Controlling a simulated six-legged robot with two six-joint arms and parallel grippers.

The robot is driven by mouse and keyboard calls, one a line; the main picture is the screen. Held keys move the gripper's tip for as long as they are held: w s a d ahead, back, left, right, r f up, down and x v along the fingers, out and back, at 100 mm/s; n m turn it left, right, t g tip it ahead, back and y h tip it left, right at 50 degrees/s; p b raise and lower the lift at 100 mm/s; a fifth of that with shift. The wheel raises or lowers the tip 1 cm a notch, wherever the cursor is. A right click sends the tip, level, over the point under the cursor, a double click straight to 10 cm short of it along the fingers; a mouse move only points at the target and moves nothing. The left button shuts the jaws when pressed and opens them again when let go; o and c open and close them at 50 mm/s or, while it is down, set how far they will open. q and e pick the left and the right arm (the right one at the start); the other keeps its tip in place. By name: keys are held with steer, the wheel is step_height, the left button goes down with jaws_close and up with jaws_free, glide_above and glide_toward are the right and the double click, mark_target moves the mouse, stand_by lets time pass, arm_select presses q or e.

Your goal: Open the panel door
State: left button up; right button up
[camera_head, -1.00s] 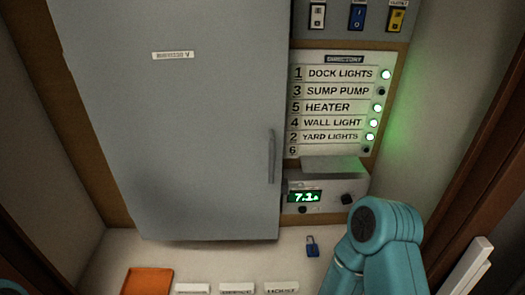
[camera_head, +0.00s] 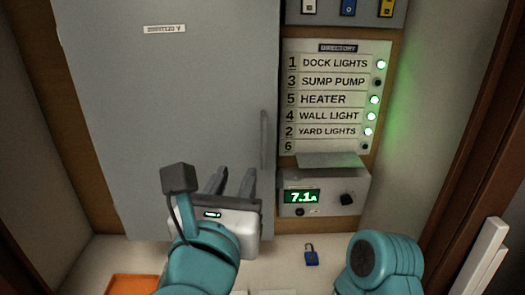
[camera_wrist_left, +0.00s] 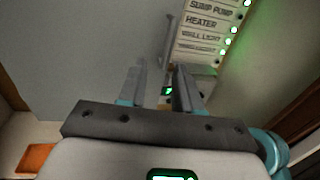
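The grey panel door (camera_head: 185,90) fills the left and middle of the head view and looks shut. My left gripper (camera_head: 232,178) is open and empty in front of the door's lower right part, below and left of the handle. In the left wrist view the two fingers (camera_wrist_left: 162,75) are apart, and the handle (camera_wrist_left: 168,42) shows beyond them, not between them. My right gripper is not in view; only a teal part of my right arm shows at the lower right.
Right of the door are a directory board (camera_head: 330,95) with green lamps, switches (camera_head: 348,6) above it and a meter box (camera_head: 322,193) reading 7.1 below. A blue padlock (camera_head: 311,258) and an orange tray (camera_head: 133,285) lie on the counter. Side walls close in the space.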

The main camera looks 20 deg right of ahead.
mark_target(263, 136)
arm_select(q)
steer(key=p+x, duration=0.1)
steer(key=x, duration=0.4)
steer(key=d+p+x, duration=0.1)
steer(key=p+x, duration=0.1)
steer(key=x, duration=0.3)
steer(key=p+x, duration=0.2)
steer(key=x, duration=0.4)
steer(key=shift+s+d, duration=0.4)
jaws_close()
